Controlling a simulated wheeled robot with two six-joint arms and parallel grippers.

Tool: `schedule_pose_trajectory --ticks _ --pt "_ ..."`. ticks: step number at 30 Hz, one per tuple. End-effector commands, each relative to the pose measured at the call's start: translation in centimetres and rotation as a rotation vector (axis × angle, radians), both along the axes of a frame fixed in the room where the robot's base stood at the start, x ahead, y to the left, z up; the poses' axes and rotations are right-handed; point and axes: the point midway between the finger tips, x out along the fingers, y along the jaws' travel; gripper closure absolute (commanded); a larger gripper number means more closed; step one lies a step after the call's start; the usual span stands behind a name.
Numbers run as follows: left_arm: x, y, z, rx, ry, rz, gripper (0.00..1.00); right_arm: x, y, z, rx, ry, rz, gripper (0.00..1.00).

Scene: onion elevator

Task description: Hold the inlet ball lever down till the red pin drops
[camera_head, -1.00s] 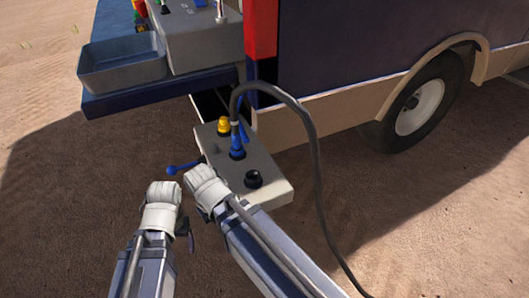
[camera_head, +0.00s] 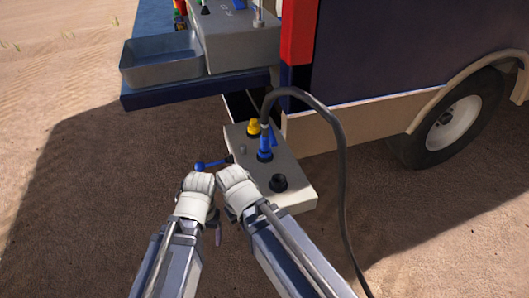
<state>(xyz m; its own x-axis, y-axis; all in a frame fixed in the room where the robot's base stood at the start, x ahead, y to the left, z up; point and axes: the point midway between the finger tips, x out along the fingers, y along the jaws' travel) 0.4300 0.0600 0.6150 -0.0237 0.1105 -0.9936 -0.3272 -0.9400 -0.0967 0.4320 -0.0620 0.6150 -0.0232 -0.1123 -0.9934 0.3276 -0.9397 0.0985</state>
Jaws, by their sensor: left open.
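A blue lever with a ball end (camera_head: 200,166) sticks out to the left from the side of a grey panel box (camera_head: 297,194) low beside the vehicle. My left gripper (camera_head: 198,182) is open, just below the ball end in the picture. Whether it touches the lever I cannot tell. My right gripper (camera_head: 232,175) is close beside it, over the panel's left edge. Its fingers are hidden by its white body. I cannot make out a red pin.
The panel carries a yellow fitting (camera_head: 253,127), a blue connector (camera_head: 265,148) with a dark hose (camera_head: 338,140), and a black knob (camera_head: 278,183). Above stand a grey tray (camera_head: 160,68) and a grey control box (camera_head: 240,45) on a blue shelf. Sandy ground left is clear.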

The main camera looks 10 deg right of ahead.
Motion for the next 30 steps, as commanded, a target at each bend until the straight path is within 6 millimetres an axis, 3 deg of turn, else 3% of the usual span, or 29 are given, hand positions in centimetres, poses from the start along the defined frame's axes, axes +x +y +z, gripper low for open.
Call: schedule_pose_trajectory --ticks 1,12,30 --pt "0.0 0.0 1.2 -0.001 0.0 0.0 0.22 0.1 0.0 1.2 0.0 0.0 0.0 1.0" --pt "0.0 0.0 5.9 -0.002 0.001 0.001 0.22 0.6 -0.4 5.9 0.0 0.0 -0.003 1.0" --pt "0.0 0.0 7.0 -0.002 0.001 0.0 0.22 0.6 -0.4 7.0 0.0 0.001 -0.003 1.0"
